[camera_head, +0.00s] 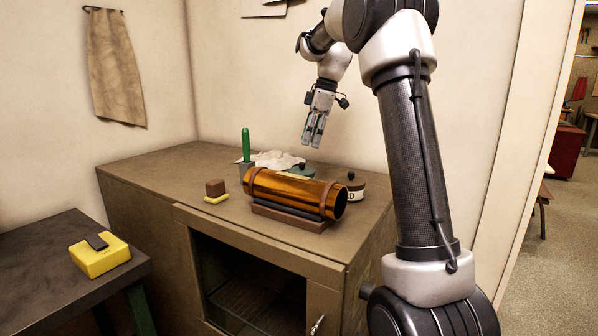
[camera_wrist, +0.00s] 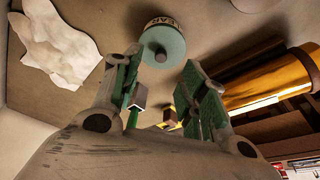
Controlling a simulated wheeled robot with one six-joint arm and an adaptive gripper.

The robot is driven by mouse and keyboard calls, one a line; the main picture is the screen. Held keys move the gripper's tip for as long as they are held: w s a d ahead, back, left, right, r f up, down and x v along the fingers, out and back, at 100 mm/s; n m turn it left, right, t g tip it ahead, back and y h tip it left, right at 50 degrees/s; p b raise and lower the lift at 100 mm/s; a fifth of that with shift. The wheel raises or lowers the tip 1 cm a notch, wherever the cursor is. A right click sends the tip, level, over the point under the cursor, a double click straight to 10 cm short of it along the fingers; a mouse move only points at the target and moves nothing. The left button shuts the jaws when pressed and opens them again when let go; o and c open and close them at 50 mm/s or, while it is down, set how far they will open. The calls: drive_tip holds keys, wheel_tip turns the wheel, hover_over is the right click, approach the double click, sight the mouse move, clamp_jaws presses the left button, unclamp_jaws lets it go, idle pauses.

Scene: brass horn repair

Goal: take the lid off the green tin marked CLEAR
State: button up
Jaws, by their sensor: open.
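The green tin (camera_head: 300,172) stands on the cabinet top, mostly hidden behind the brass tube in the head view. The lid appears seated on the tin. My gripper (camera_head: 313,142) hangs in the air above the back of the cabinet, fingers pointing down, apart from the tin. In the wrist view my gripper (camera_wrist: 166,92) has its fingers spread with nothing between them.
The brass tube (camera_head: 290,193) lies on a dark cradle in front of the tin. A white cloth (camera_head: 273,159) and a green-handled tool (camera_head: 246,145) are to the left. A brown block (camera_head: 215,187) sits further forward.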

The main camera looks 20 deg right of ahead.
sight(302, 163)
drive_tip(key=x, duration=0.7)
drive_tip(key=shift+a+f, duration=0.3)
drive_tip(key=shift+f, duration=0.05)
drive_tip(key=shift+c, duration=0.3)
clamp_jaws()
